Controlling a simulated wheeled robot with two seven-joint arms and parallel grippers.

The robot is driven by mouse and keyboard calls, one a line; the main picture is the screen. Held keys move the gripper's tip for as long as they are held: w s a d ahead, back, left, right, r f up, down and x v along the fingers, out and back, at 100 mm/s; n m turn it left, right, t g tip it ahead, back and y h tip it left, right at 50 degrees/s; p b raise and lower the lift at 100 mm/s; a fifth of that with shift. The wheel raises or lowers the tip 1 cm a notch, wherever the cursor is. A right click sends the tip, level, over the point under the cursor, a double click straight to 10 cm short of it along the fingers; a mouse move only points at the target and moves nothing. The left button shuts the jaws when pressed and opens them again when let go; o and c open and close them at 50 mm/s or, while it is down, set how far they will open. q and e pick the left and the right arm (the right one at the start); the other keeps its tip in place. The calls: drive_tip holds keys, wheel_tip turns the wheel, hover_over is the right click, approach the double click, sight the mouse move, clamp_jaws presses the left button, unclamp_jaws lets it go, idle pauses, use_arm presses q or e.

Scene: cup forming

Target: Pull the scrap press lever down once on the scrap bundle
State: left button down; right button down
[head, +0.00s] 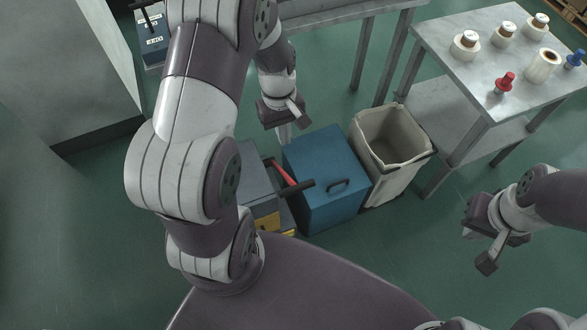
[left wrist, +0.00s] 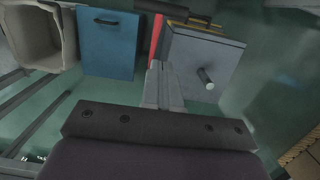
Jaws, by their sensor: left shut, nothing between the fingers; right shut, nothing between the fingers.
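The scrap press (head: 257,186) is a grey box with yellow parts, low on the floor and partly hidden behind my left arm. Its lever (head: 284,173) is a red bar with a black crosswise grip (head: 297,188). In the left wrist view the press (left wrist: 203,55) shows its grey face with a short peg, and the red lever (left wrist: 156,36) runs along its left side. My left gripper (head: 284,130) is shut and empty, beyond the lever in the head view; its fingers (left wrist: 159,72) also show in the wrist view. My right gripper (head: 486,263) is shut and empty, far right. I cannot see the scrap bundle.
A blue box (head: 322,170) with a black handle stands right beside the press. A lined bin (head: 392,140) stands right of it. A grey table (head: 465,80) at the upper right holds rolls and red and blue items. Open green floor lies between the bin and my right gripper.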

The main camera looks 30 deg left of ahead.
use_arm(q)
drive_tip(key=b, duration=0.1)
approach(293, 185)
wheel_tip(293, 185, down, 3)
drive_tip(key=w+a, duration=0.2)
drive_tip(key=shift+s+d+f, duration=0.8)
drive_tip(key=shift+d+f, duration=0.1)
drive_tip(key=shift+f, duration=0.1)
drive_tip(key=shift+s+d+f, duration=0.25)
drive_tip(key=shift+d, duration=0.1)
